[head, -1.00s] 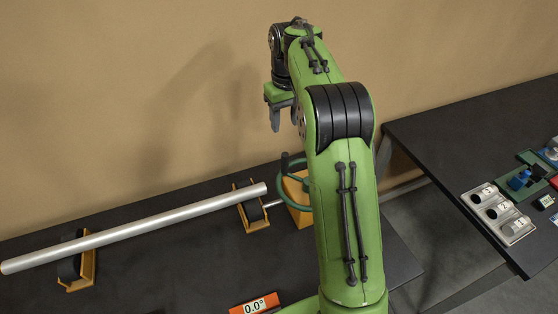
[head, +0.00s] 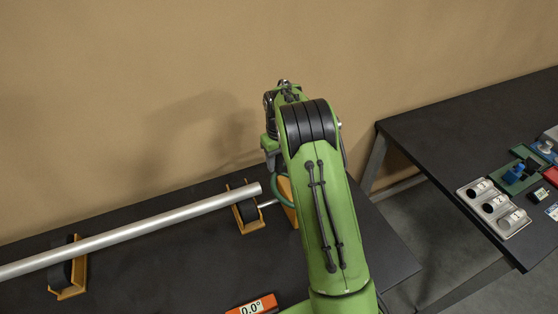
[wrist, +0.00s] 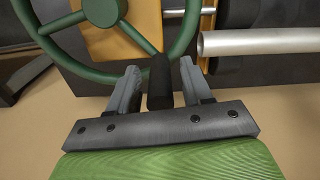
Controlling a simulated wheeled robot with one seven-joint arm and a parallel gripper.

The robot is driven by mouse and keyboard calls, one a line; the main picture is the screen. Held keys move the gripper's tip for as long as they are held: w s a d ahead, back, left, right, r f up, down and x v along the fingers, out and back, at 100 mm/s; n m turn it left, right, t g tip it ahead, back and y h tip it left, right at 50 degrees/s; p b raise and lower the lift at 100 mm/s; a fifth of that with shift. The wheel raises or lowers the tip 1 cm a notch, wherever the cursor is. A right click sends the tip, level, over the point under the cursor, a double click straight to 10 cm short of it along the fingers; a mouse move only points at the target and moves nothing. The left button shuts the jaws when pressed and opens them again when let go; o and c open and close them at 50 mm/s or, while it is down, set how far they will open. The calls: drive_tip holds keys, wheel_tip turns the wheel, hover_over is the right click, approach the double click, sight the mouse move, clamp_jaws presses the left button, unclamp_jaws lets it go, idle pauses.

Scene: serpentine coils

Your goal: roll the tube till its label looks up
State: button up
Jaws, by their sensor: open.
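The long silver tube (head: 135,232) lies across two roller stands in the head view, and its near end (wrist: 260,41) shows in the wrist view. No label shows on its visible side. A green handwheel (wrist: 102,12) with a black handle (wrist: 160,82) stands by the tube's right end. My gripper (wrist: 158,78) is open, with one finger on each side of the black handle. Small gaps seem to show beside it. In the head view my arm hides most of the wheel (head: 276,191) and the fingertips.
The stands (head: 67,268) and (head: 246,210) sit on a dark bench. An orange-framed display (head: 252,307) at the front reads 0.0°. A second dark table (head: 430,140) at right bears a grey tray (head: 493,206) and several small parts. A floor gap separates the tables.

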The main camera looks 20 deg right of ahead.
drive_tip(key=shift+c, duration=0.5)
clamp_jaws()
drive_tip(key=d+m+p, duration=0.1)
drive_tip(key=w+d+m, duration=0.1)
drive_tip(key=m, duration=0.1)
drive_tip(key=shift+w+r+p, duration=0.1)
drive_tip(key=shift+p, duration=0.3)
drive_tip(key=d+m, duration=0.2)
drive_tip(key=m, duration=0.1)
drive_tip(key=d+m+p, duration=0.1)
drive_tip(key=shift+w+d+m, duration=0.2)
drive_tip(key=shift+w+m, duration=0.15)
drive_tip(key=shift+m, duration=0.05)
drive_tip(key=d+m, duration=0.2)
drive_tip(key=shift+s+m, duration=0.1)
drive_tip(key=shift+m, duration=0.3)
drive_tip(key=d+m, duration=0.2)
drive_tip(key=shift+s+m, duration=0.3)
drive_tip(key=shift+m, duration=0.1)
drive_tip(key=d+m, duration=0.1)
drive_tip(key=s+m+b, duration=0.1)
drive_tip(key=m, duration=0.1)
drive_tip(key=shift+s+d, duration=0.15)
drive_tip(key=shift+d, duration=0.25)
drive_tip(key=shift+s+d+m+b, duration=0.5)
drive_tip(key=shift+s+m+b, duration=0.05)
drive_tip(key=shift+m, duration=0.45)
